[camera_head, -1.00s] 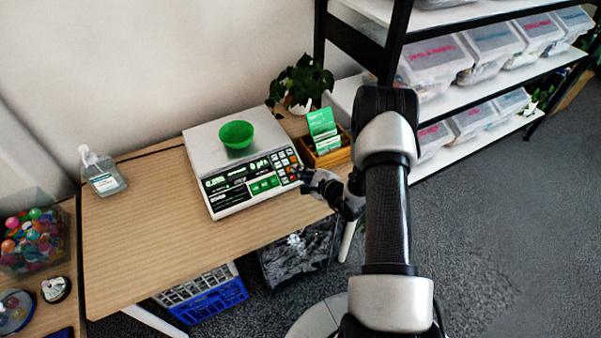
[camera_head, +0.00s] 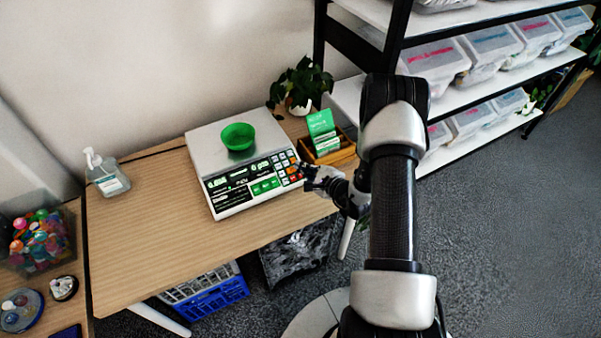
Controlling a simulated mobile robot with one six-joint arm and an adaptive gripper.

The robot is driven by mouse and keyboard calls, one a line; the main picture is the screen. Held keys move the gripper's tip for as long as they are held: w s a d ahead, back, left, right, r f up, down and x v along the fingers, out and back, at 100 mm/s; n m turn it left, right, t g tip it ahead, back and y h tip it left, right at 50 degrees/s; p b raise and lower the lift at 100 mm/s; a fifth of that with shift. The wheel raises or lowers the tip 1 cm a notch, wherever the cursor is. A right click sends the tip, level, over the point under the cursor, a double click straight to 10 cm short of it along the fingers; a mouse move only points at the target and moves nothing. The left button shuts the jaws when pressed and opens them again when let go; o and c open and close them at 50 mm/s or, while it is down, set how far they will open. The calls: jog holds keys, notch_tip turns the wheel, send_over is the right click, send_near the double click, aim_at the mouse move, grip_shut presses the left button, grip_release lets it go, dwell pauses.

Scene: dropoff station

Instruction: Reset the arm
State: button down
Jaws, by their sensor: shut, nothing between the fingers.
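My arm rises from the bottom right of the view and bends down toward the table. My gripper (camera_head: 309,179) is shut and empty, at the right edge of the scale's keypad. It looks very near the keys, but I cannot tell whether it touches them. The scale (camera_head: 208,157) stands on the wooden table with a green bowl (camera_head: 238,137) on its silver plate. Its display and orange and white keys face the front.
The wooden table (camera_head: 150,240) is clear at its left and front. A sanitizer bottle (camera_head: 107,175) stands at its left. A wooden card holder (camera_head: 335,155) and a potted plant (camera_head: 301,85) stand right of the scale. Shelves with clear bins (camera_head: 436,62) rise behind my arm.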

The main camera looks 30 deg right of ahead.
dwell(0.7)
jog(key=a+r+n+g+y, duration=0.2)
jog(key=a+r+n+y, duration=0.4)
jog(key=a+r, duration=0.8)
jog(key=s+a+r+n+g+y, duration=0.3)
jog(key=s+a+r+n+g, duration=0.35)
jog(key=s+a+r, duration=0.3)
jog(key=s+a+r+n+g+h, duration=0.1)
jog(key=s+r+n+g+h, duration=0.2)
jog(key=s, duration=0.4)
jog(key=s+a+r+n+h, duration=0.1)
jog(key=s+r+n, duration=0.1)
jog(key=s+n, duration=0.35)
jog(key=s+d+r+n+t+h, duration=0.2)
jog(key=s+d+r+h, duration=0.1)
jog(key=s+d+h, duration=0.4)
jog(key=s+d, duration=0.2)
jog(key=s, duration=0.1)
jog(key=shift+s+d+r+n+t+h, duration=0.25)
jog(key=shift+s+d+n+t+h, duration=0.05)
jog(key=shift+d+n+t, duration=0.1)
